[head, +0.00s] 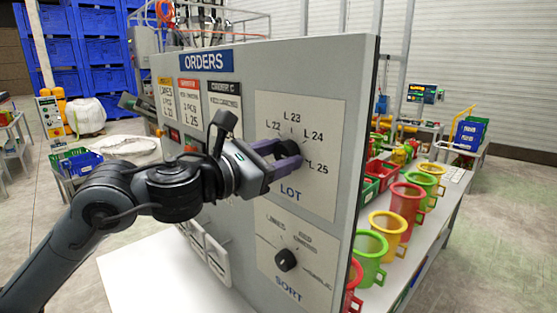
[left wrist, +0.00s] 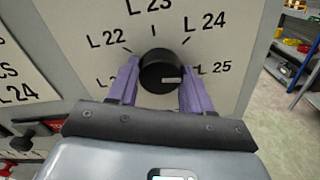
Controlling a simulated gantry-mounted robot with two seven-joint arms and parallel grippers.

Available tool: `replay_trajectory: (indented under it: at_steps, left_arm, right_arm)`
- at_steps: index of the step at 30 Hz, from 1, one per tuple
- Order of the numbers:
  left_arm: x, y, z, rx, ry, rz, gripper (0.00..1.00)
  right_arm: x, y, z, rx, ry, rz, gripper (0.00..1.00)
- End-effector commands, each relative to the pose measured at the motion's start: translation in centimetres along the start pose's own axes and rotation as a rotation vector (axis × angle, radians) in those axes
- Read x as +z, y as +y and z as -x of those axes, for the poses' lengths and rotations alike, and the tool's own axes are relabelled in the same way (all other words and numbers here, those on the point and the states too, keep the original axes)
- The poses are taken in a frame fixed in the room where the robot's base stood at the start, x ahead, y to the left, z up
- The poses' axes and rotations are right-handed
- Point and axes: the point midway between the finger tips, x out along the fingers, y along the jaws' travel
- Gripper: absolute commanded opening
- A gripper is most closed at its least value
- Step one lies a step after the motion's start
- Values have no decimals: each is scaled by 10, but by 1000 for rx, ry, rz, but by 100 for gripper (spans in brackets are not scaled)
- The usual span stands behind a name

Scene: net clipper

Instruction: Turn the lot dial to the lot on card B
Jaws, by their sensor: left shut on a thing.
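The black lot dial (left wrist: 160,72) is on the grey panel's LOT plate (head: 318,190). In the left wrist view its white mark points right, toward or slightly below the L 25 label. My left gripper (head: 288,156) is shut on the dial, with one purple finger on each side; it also shows in the left wrist view (left wrist: 158,88). Card B (head: 190,108), with a red header, hangs under the ORDERS sign and reads L 25 at its bottom. The leftmost label on the dial is partly covered by a finger. My right gripper is not in view.
The SORT knob (head: 285,260) sits below the lot dial on the same panel. A yellow-headed card (head: 166,105) and a dark-headed card (head: 226,96) flank card B. Colored containers (head: 406,202) stand on the table right of the panel.

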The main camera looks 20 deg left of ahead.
Motion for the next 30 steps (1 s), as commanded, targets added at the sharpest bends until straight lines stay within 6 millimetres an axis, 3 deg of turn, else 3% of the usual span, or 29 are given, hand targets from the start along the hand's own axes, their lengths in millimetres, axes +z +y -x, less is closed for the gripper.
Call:
replay_trajectory:
  at_steps: [16,17,21,30]
  left_arm:
    - [-2,0,0,0,3,-24,19]
    - [-2,0,0,0,3,-24,54]
    - [-1,0,0,0,2,-24,75]
    - [0,0,1,0,1,-23,75]
  right_arm:
    - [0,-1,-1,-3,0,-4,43]
    - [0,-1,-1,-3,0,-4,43]
    - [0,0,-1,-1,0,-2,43]
    - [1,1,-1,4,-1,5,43]
